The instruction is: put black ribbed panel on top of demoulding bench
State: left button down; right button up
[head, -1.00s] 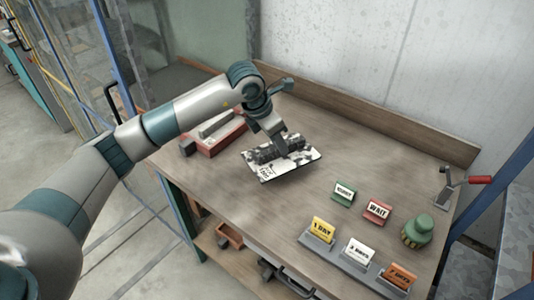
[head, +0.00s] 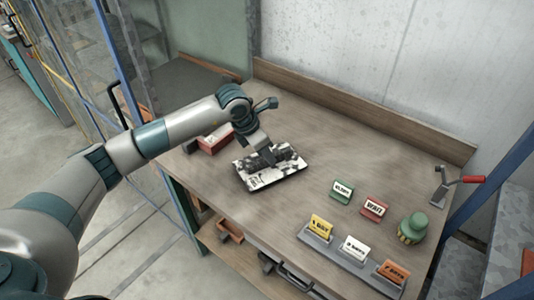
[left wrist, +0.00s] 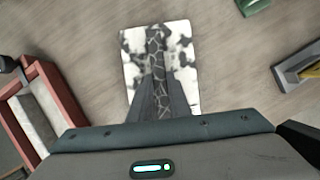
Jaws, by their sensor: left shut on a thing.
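The panel (head: 262,178), a flat plate mottled black and white with a dark raised rib along its middle, is at the left part of the wooden bench top (head: 345,140). My left gripper (head: 267,156) is shut on the rib from above. In the left wrist view, the panel (left wrist: 184,54) shows beyond the dark fingers (left wrist: 160,103), with the patterned rib between them. I cannot tell whether the panel touches the bench or hangs just above it. My right gripper is not in view.
A red-edged tray (head: 214,142) is behind the panel at the left. Green (head: 342,191) and red (head: 374,207) signs, a row of day cards (head: 353,249), a green object (head: 412,228) and a red-handled clamp (head: 445,182) stand to the right. The bench middle is clear.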

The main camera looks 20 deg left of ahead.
pick_arm(q)
jog(key=shift+f, duration=0.45)
jog(key=shift+f, duration=0.15)
jog(key=c, duration=1.6)
grip_release()
jog(key=shift+c, duration=0.2)
